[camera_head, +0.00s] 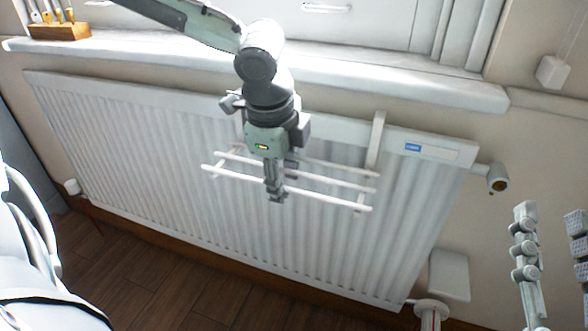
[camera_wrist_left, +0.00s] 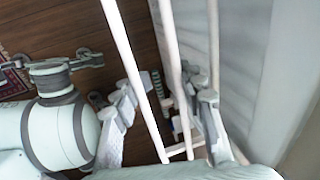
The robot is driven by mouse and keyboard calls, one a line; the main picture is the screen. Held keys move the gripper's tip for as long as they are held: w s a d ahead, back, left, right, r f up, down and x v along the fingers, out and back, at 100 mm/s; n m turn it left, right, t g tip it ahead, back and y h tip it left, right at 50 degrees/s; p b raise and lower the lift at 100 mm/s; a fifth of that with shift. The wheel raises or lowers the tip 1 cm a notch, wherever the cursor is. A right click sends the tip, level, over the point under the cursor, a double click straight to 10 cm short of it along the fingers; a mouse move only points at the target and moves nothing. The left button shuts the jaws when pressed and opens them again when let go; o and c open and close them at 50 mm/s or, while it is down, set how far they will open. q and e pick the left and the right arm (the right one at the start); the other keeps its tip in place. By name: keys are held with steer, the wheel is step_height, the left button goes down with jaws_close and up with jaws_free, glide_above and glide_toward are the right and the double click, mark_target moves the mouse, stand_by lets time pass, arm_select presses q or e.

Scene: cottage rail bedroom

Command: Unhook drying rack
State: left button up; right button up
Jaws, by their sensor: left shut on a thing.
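The white drying rack (camera_head: 325,201) hangs on the front of the white radiator (camera_head: 180,150) in the head view. Its right hook (camera_head: 376,140) reaches over the radiator's top edge; the left hook is mostly hidden behind my arm. My left gripper (camera_head: 275,190) comes down from above and is shut on the rack near the middle of its bars. In the left wrist view, the rack's bars (camera_wrist_left: 172,50) run between the two fingers of my left gripper (camera_wrist_left: 170,112). My right gripper (camera_head: 552,240) is at the right edge of the head view, with its fingers apart, empty and away from the rack.
A white windowsill (camera_head: 380,80) juts out above the radiator. A wooden block with small tools (camera_head: 60,30) stands at its left end. A valve pipe (camera_head: 490,177) sticks out at the radiator's right. The wooden floor (camera_head: 170,270) in front is clear.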

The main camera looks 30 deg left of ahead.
arm_select(q)
steer(key=s+d+b, duration=0.1)
steer(key=s+b, duration=0.2)
steer(key=s, duration=0.3)
steer(key=shift+d, duration=0.25)
stand_by(0.6)
stand_by(0.4)
